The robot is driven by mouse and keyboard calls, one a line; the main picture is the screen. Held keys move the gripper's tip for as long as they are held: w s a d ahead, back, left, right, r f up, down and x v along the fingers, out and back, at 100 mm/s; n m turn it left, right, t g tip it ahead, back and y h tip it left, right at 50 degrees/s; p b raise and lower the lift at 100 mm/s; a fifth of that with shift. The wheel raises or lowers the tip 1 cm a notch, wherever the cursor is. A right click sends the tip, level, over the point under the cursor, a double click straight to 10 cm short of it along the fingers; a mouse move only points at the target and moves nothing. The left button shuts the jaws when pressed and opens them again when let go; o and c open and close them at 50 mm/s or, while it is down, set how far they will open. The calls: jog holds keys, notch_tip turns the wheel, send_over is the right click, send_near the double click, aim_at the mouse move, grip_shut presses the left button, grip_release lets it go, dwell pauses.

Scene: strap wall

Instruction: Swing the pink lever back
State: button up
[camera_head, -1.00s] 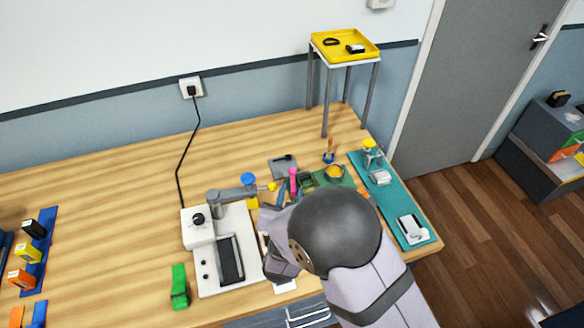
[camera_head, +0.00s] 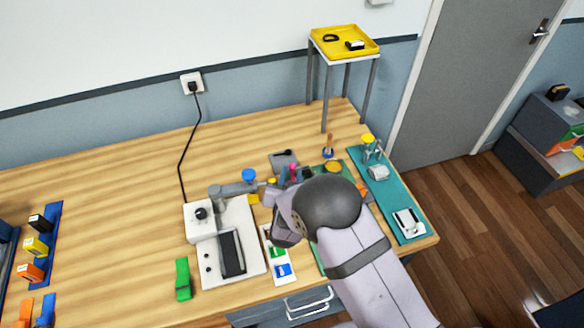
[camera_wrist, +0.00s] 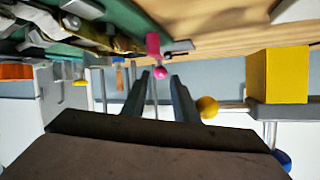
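The pink lever shows in the wrist view as a pink block (camera_wrist: 153,44) with a round pink knob (camera_wrist: 160,72) just below it. In the head view only a small pink part (camera_head: 293,173) shows above my dark wrist joint. My gripper (camera_wrist: 158,82) is open, with its two dark fingers apart and nothing held between them. The pink knob appears between the fingertips in the wrist view; I cannot tell whether they touch it. In the head view my wrist hides most of the fingers and the lever's base.
A white machine (camera_head: 206,262) with a grey arm and blue knob (camera_head: 249,176) stands left of my gripper. A yellow ball (camera_wrist: 207,107) and yellow block (camera_wrist: 277,76) are close on the right in the wrist view. A teal mat (camera_head: 384,193) lies right. The table's left middle is clear.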

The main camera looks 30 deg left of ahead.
aim_at(292, 168)
jog(key=shift+x, duration=1.6)
jog(key=shift+c, duration=0.7)
grip_shut()
